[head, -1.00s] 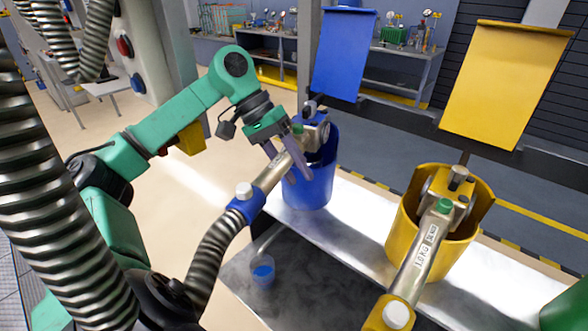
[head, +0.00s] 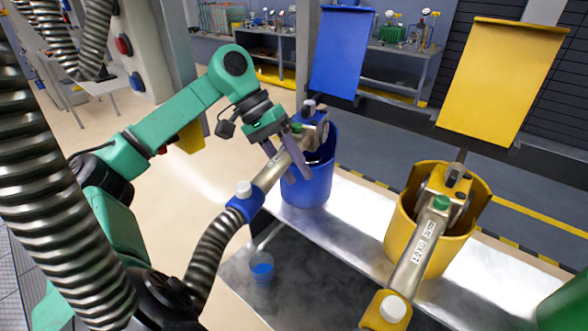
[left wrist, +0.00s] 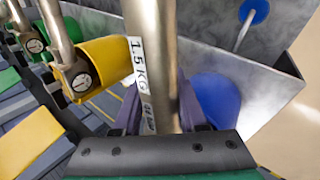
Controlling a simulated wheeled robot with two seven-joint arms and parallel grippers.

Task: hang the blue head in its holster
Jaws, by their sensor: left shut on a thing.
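The blue head is a metal tube (head: 271,172) with a blue collar, a white knob and a blue-trimmed nozzle end (head: 314,128). My left gripper (head: 287,156) is shut on the tube, just below the nozzle end. The tube also shows in the left wrist view (left wrist: 152,60), between the fingers, with a 1.5KG label. The blue holster (head: 306,188) is an open bucket at the bench edge, also in the left wrist view (left wrist: 216,100). The nozzle end is tilted at the holster's mouth; its depth inside is hard to tell. My right gripper is out of view.
A yellow head (head: 420,245) rests in a yellow holster (head: 405,225) to the right. A green holster (head: 565,308) is at the right edge. A ribbed hose (head: 212,250) runs from the blue head.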

